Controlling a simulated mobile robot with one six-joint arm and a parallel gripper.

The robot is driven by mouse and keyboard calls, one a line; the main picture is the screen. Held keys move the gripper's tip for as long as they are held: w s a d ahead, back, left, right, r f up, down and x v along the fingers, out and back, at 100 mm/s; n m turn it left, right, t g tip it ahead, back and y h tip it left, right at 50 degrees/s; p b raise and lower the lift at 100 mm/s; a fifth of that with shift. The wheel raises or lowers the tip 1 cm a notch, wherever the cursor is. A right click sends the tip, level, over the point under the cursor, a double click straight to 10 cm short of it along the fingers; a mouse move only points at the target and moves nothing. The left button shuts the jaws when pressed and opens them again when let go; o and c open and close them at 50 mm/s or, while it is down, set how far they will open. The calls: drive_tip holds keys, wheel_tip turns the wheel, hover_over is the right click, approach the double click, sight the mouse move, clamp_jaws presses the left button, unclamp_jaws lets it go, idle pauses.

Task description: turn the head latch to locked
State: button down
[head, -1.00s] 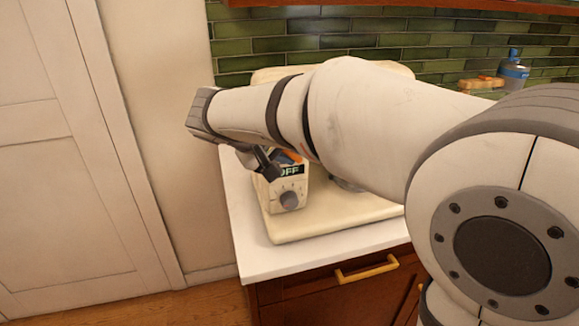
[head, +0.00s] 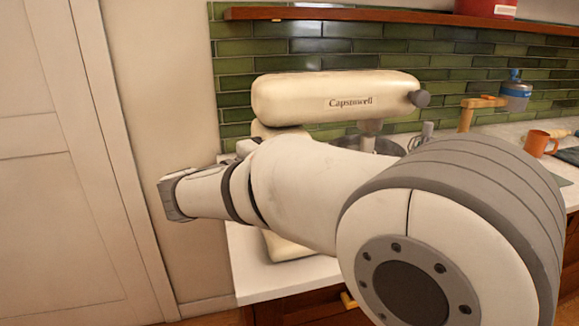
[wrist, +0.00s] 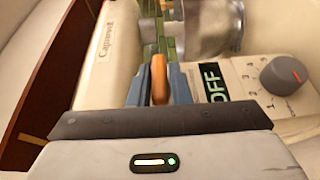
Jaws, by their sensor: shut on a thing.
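The cream stand mixer's head (head: 335,97) lies roughly level above my arm in the head view. Its side also shows at the left of the wrist view (wrist: 103,45). The latch (wrist: 159,78) is an orange-brown lever in the middle of the wrist view. My gripper (wrist: 159,88) is shut on it, with one blue-grey finger on each side. In the head view my arm hides the latch, the fingers and most of the mixer's base. I cannot tell from these views whether the latch is at locked.
A speed knob (wrist: 289,75) and an OFF display (wrist: 213,82) sit close to the right of my fingers. The metal bowl (wrist: 208,25) is beyond. A shelf (head: 400,15) runs above.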

drive_tip(key=shift+h, duration=0.3)
drive_tip(key=c, duration=1.4)
unclamp_jaws()
drive_tip(key=shift+o, duration=0.2)
drive_tip(key=v, duration=0.8)
drive_tip(key=shift+d, duration=0.1)
